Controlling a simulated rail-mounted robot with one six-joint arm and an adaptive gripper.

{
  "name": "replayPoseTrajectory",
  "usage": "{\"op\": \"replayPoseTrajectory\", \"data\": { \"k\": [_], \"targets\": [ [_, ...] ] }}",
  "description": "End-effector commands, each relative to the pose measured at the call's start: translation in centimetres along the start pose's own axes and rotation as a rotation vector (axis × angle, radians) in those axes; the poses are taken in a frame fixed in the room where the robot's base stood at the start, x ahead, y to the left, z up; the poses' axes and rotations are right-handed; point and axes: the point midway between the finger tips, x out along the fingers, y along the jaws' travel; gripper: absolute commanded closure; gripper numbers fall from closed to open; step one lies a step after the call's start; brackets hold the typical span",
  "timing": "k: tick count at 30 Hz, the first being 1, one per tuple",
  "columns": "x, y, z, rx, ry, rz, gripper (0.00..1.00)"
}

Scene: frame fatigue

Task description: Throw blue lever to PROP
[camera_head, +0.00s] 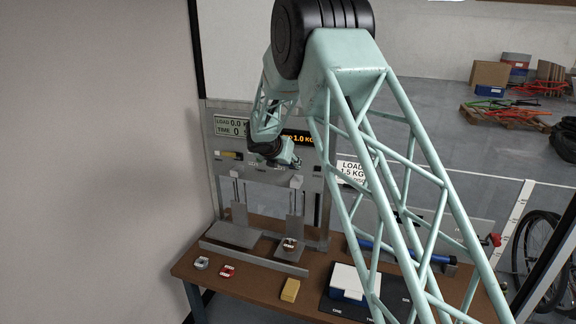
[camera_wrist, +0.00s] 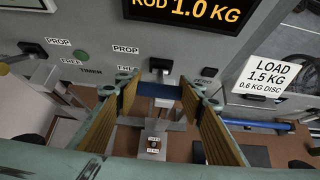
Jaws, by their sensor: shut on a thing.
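The blue lever (camera_wrist: 158,90) shows in the wrist view as a dark blue bar across the gap between my fingertips. My gripper (camera_wrist: 157,84) is shut on it, with a yellow-lined finger at each end. A PROP label (camera_wrist: 125,49) and a FREE label (camera_wrist: 128,69) are on the grey panel (camera_wrist: 110,25), up and left of the lever. I cannot tell exactly which label the lever lines up with. In the head view my gripper (camera_head: 287,160) is at the panel above the test frame, and the lever is hidden there.
A second PROP label (camera_wrist: 58,42) is farther left. A display (camera_wrist: 190,10) is above. On the brown table (camera_head: 255,289) are a red-and-white piece (camera_head: 227,271), a yellow block (camera_head: 290,290) and a blue-and-white box (camera_head: 348,281). A load sign (camera_wrist: 270,75) stands right.

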Motion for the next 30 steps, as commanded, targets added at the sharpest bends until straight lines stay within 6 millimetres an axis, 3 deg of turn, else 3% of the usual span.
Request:
{"op": "replayPoseTrajectory", "data": {
  "k": [11, 12, 16, 30],
  "targets": [
    [-0.11, 0.03, 0.47, 0.001, -0.005, 0.001, 0.83],
    [-0.11, 0.04, 0.46, 0.001, -0.005, 0.001, 0.61],
    [-0.07, 0.02, 0.32, 0.001, -0.003, 0.001, 0.5],
    [-0.34, 0.04, 0.1, 0.0, -0.001, 0.001, 0.5]
  ]
}}
